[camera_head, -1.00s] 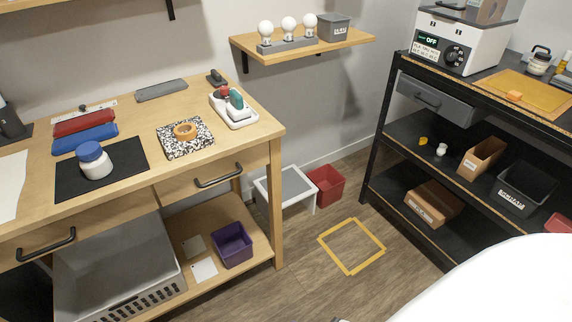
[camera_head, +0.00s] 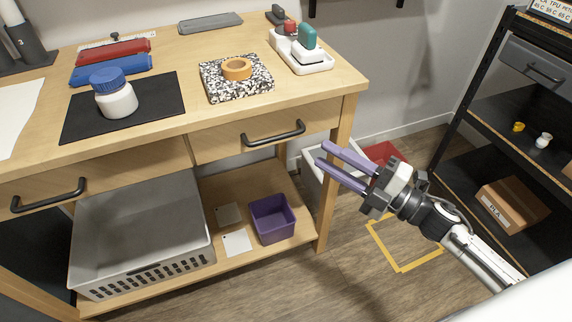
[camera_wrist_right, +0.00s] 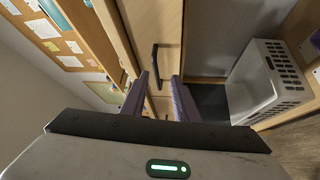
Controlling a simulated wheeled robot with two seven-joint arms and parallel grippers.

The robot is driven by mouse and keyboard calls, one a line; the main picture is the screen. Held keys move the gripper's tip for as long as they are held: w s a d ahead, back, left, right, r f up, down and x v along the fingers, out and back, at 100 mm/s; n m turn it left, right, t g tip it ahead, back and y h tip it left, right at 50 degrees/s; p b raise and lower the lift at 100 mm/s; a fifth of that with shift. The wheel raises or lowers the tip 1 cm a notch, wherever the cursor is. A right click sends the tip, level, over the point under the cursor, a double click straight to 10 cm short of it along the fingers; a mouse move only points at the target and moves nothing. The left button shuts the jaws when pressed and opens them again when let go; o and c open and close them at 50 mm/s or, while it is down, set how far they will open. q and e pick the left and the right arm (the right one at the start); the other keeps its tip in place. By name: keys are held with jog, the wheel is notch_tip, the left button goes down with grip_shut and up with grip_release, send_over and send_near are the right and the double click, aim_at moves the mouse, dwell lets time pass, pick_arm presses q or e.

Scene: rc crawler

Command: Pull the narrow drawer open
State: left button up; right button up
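The narrow drawer (camera_head: 225,144) is in the right part of the wooden desk's front and looks flush with it. Its dark bar handle (camera_head: 273,133) lies across the front. My right gripper (camera_head: 322,154) is to the right of this handle, apart from it, its purple fingers spread with nothing between them and pointing left. In the right wrist view the open fingers (camera_wrist_right: 160,76) point along the drawer fronts; a dark handle (camera_wrist_right: 154,57) shows beyond the tips. A wider drawer (camera_head: 120,172) with its own handle (camera_head: 48,197) is at the left. My left gripper is not in view.
The desk leg (camera_head: 336,170) stands close to my right gripper. Below the drawers are a grey basket (camera_head: 140,235) and a purple bin (camera_head: 272,218) on the lower shelf. A black shelf rack (camera_head: 480,80) stands at the right. The floor between is mostly clear.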

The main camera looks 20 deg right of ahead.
jog(key=w+a+r+n+g+y+b, duration=0.1)
jog(key=w+a+r+n+g+y, duration=0.1)
jog(key=w+a+n, duration=0.3)
jog(key=w+a, duration=0.1)
jog(key=a, duration=0.2)
jog(key=shift+w+n+y, duration=0.2)
jog(key=shift+n+y, duration=0.2)
grip_shut()
